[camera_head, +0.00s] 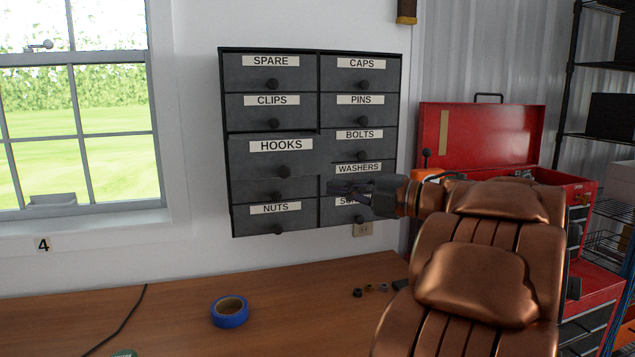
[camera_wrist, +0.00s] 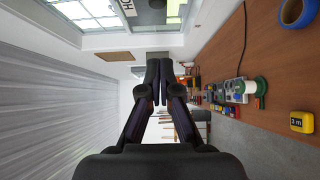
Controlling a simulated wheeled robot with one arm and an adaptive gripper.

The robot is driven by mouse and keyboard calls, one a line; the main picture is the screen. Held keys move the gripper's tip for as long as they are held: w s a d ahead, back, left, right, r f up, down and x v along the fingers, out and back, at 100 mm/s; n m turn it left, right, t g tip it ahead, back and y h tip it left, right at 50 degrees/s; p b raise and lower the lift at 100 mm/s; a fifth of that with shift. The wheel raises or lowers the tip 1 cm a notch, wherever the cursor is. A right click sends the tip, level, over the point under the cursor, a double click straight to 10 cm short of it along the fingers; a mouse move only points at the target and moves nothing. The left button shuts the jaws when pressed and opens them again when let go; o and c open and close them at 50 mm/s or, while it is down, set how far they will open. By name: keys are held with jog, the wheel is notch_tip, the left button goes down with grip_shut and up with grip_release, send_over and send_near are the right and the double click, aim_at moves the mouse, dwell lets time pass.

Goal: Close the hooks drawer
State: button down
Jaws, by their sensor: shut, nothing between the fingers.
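The hooks drawer (camera_head: 250,160) is in the left column of the dark grey wall cabinet (camera_head: 226,215). It stands out past its neighbours and hides the label of the drawer below. Its round black knob (camera_head: 283,171) is low on its front. In the wrist view, part of a grey drawer front (camera_wrist: 150,17) with a cut-off label shows at the top edge, likely the same drawer. My gripper (camera_head: 332,188) is in front of the right column, right of and slightly below the hooks knob, apart from it. Its fingers (camera_wrist: 159,65) are together and empty.
The other drawers look flush. Below is a wooden bench (camera_head: 180,300) with blue tape (camera_head: 230,312), a black cable and small parts. A window (camera_head: 80,120) is at left. A red toolbox (camera_head: 480,135) stands at right, behind my arm.

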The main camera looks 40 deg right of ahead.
jog(key=p, duration=0.3)
send_near(279, 174)
jog(key=w+a, duration=0.2)
jog(key=a, duration=0.2)
jog(key=shift+w+d+f+p, duration=0.1)
jog(key=shift+w+d+p, duration=0.2)
jog(key=shift+w, duration=0.3)
jog(key=shift+w+d+r+p, duration=0.1)
jog(key=shift+w+d+p, duration=0.15)
jog(key=shift+w, duration=0.35)
jog(key=shift+w+d+f+p, duration=0.1)
jog(key=shift+w+d+p, duration=0.2)
jog(key=shift+w, duration=0.35)
